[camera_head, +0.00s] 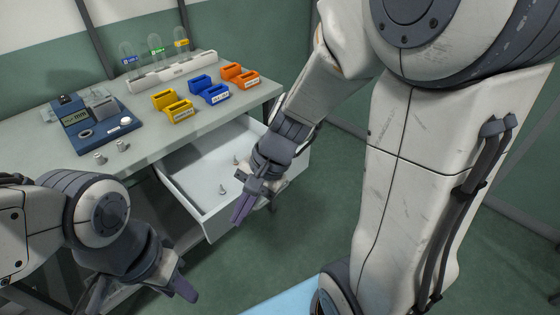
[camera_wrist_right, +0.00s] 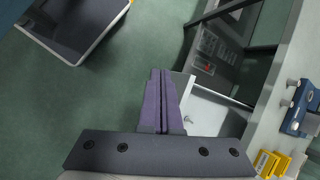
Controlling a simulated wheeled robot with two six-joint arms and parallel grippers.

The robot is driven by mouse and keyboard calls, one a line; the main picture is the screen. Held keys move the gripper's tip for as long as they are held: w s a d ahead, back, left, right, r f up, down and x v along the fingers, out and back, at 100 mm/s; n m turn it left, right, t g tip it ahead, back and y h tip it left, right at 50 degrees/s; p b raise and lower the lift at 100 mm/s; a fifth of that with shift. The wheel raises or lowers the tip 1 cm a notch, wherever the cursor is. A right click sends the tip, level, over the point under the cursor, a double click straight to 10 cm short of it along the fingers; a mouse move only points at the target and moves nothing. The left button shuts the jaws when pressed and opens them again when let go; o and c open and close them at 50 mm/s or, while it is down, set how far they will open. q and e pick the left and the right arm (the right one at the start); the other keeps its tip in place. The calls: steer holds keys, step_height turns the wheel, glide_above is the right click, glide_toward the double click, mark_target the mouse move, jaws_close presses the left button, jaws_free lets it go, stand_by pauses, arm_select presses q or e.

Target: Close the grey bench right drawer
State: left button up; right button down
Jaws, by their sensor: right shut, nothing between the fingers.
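The grey bench (camera_head: 60,150) stands along the wall in the head view. Its right drawer (camera_head: 207,225) is pulled out and shows its white inside with a few small pale pieces (camera_head: 222,190) in it. The drawer also shows in the right wrist view (camera_wrist_right: 208,112). My right gripper (camera_head: 240,212) is shut and empty, at the drawer's front right side. In the head view it overlaps the drawer's front edge; I cannot tell whether it touches. My left gripper (camera_head: 185,285) is at the lower left, in front of the bench; its jaw opening is not clear.
Yellow (camera_head: 178,110), blue (camera_head: 212,95) and orange bins (camera_head: 240,77) stand on the bench top. Green floor (camera_head: 270,255) is free in front of the drawer.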

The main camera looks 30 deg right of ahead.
steer(key=w+d+f+m+t+h+b, duration=0.1)
steer(key=w+d+f+m+t, duration=0.15)
steer(key=d+m, duration=0.55)
steer(key=w+d+f+m+t+h+b, duration=0.1)
steer(key=w+d+f+m+t, duration=0.2)
steer(key=d+m, duration=0.55)
steer(key=w+d+f+m+t+h+b, duration=0.15)
steer(key=d+f+m+t, duration=0.35)
steer(key=d, duration=0.6)
steer(key=g+b, duration=0.1)
steer(key=g, duration=0.2)
glide_toward(290, 173)
steer(key=shift+m+t+y, duration=0.25)
steer(key=shift+y, duration=0.1)
steer(key=shift+s+d+f+x, duration=0.1)
steer(key=shift+x, duration=0.9)
steer(key=shift+s+d+f+x, duration=0.1)
steer(key=shift+d+x, duration=0.05)
steer(key=shift+x, duration=0.85)
steer(key=shift+s+d+f+x, duration=0.1)
steer(key=shift+f+x, duration=0.05)
steer(key=shift+x, duration=0.85)
steer(key=shift+w, duration=0.1)
